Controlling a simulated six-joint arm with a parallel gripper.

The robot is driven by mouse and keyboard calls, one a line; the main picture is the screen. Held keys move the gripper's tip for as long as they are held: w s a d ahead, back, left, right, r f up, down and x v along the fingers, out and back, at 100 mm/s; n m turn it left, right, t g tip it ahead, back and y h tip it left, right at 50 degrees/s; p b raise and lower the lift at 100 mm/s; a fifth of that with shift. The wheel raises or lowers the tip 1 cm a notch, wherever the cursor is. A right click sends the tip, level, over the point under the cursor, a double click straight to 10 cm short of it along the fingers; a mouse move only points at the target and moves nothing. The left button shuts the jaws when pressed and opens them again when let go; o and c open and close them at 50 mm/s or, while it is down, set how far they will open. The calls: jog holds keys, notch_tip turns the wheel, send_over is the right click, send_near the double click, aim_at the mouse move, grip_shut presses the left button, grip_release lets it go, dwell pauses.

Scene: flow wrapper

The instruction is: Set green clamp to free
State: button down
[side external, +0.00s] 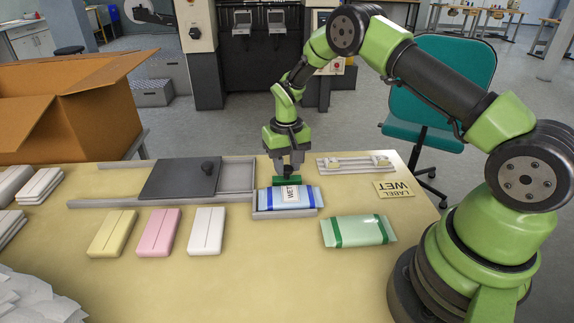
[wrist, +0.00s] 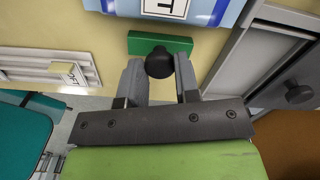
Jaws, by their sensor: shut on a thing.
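The green clamp is a flat green bar (wrist: 187,45) with a round black knob (wrist: 160,62) in the wrist view. In the side external view the green clamp (side external: 279,181) lies at the back edge of the blue package (side external: 307,195), which carries a white label reading WET and sits in a grey tray (side external: 268,214). My gripper (wrist: 160,75) has its two fingers either side of the black knob, shut on it. In the side external view my gripper (side external: 287,170) points down over the clamp, partly hiding it.
A grey channel with a dark knobbed cover (side external: 178,178) lies left of the tray. Yellow (side external: 119,233), pink (side external: 158,233) and white (side external: 207,231) packs lie in front. A green-banded package (side external: 358,231), a WET label card (side external: 393,189) and a pale rail fixture (side external: 345,164) lie right.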

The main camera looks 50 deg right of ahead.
aim_at(286, 166)
jog(key=shift+w+d, duration=0.15)
jog(key=shift+w, duration=0.05)
jog(key=c, duration=0.8)
grip_release()
jog(key=shift+r, duration=0.1)
notch_tip(286, 166, up, 10)
jog(key=shift+s+f, duration=0.1)
